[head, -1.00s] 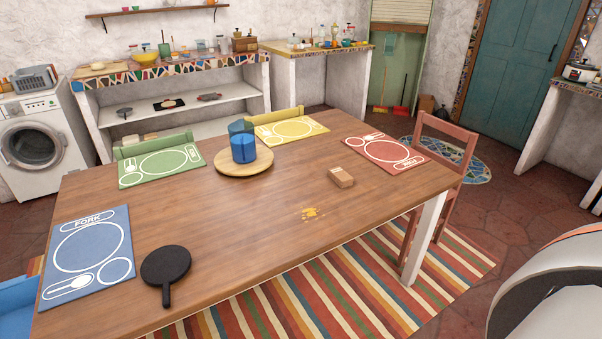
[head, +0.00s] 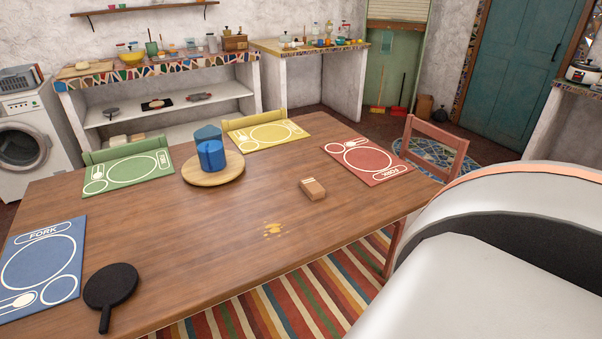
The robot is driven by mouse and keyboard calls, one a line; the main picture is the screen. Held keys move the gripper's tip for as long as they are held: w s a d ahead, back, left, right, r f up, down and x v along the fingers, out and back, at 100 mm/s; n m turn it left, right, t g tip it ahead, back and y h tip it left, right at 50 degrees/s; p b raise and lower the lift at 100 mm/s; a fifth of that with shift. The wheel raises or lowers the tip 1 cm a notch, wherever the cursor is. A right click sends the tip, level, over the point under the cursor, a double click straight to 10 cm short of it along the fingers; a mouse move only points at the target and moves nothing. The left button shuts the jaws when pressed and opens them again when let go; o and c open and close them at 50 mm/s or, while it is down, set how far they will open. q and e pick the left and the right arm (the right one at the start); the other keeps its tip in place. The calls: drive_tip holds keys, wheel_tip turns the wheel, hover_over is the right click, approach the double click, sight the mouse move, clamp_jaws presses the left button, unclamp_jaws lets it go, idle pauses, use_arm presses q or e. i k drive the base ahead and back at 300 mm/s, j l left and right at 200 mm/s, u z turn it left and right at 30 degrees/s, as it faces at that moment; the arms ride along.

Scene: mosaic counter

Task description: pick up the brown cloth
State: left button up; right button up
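A small tan-brown folded block (head: 312,189), which looks like the brown cloth, lies on the wooden table (head: 180,235) right of the middle. A lighter band shows along its near side. A yellow spill (head: 273,229) is on the tabletop just in front of it and to the left. Neither of my grippers is in view.
A round wooden board (head: 232,176) holds a blue container (head: 211,155). Blue (head: 42,266), green (head: 128,172), yellow (head: 266,134) and red (head: 367,160) placemats lie around the table. A black round paddle (head: 111,287) lies front left. A red chair (head: 437,145) stands at the right end.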

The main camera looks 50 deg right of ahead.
sight(315, 191)
drive_tip(key=k+l+u, duration=0.2)
drive_tip(key=l, duration=0.25)
drive_tip(key=l+u, duration=0.2)
drive_tip(key=l, duration=0.3)
drive_tip(key=k+l, duration=0.1)
drive_tip(key=l, duration=0.25)
drive_tip(key=k+l, duration=0.15)
drive_tip(key=l, duration=0.25)
drive_tip(key=k+l+u, duration=0.1)
drive_tip(key=l, duration=0.25)
drive_tip(key=k+l, duration=0.15)
drive_tip(key=l, duration=0.2)
drive_tip(key=k+l, duration=0.15)
drive_tip(key=l, duration=0.2)
